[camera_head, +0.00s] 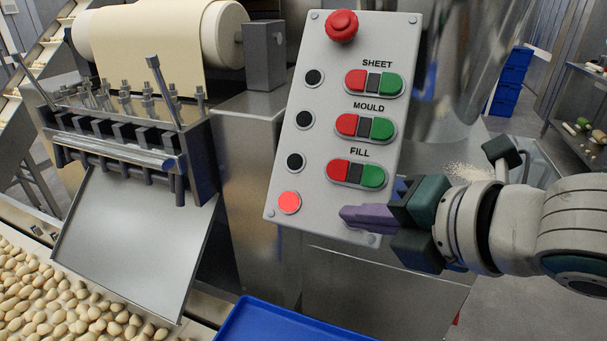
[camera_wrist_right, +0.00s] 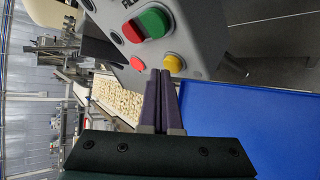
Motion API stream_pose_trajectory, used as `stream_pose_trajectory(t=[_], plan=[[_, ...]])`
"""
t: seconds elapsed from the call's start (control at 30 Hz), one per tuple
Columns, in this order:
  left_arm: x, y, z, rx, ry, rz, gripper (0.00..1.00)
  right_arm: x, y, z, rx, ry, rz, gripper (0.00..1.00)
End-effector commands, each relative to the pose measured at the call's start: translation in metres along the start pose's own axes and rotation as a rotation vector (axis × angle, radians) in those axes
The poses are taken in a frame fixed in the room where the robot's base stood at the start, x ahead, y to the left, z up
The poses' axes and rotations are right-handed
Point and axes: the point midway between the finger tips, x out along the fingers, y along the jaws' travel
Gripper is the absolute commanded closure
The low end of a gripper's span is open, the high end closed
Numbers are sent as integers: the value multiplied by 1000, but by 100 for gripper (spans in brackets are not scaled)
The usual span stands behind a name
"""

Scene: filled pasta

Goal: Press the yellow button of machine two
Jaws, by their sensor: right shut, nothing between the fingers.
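The grey control panel (camera_head: 318,140) stands in the middle of the head view, with rows marked SHEET, MOULD and FILL. Its yellow button (camera_wrist_right: 174,63) shows in the right wrist view, below the red and green FILL switch (camera_wrist_right: 147,25) and beside a lit red round lamp (camera_wrist_right: 137,63). In the head view my right gripper hides the yellow button. My right gripper (camera_head: 346,215) has its purple fingers shut and empty in front of the panel's lower right. In the wrist view its fingertips (camera_wrist_right: 160,74) are just short of the yellow button; I cannot tell whether they touch.
A red mushroom button (camera_head: 342,25) tops the panel. A dough roll (camera_head: 155,45) and a steel chute (camera_head: 135,240) stand left, above pasta pieces (camera_head: 50,295). A blue tray (camera_head: 275,322) lies below the panel. A steel drum stands behind.

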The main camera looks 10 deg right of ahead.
Motion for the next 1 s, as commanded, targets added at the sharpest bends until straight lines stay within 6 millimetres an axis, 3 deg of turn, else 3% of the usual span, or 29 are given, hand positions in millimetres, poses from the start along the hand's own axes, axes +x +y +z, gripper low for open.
stream_pose_trajectory(t=[1.0], plan=[[1, -2, 1, 9, -1, -8, 100, 4, -3, 4, 0, 0, -2, 100]])
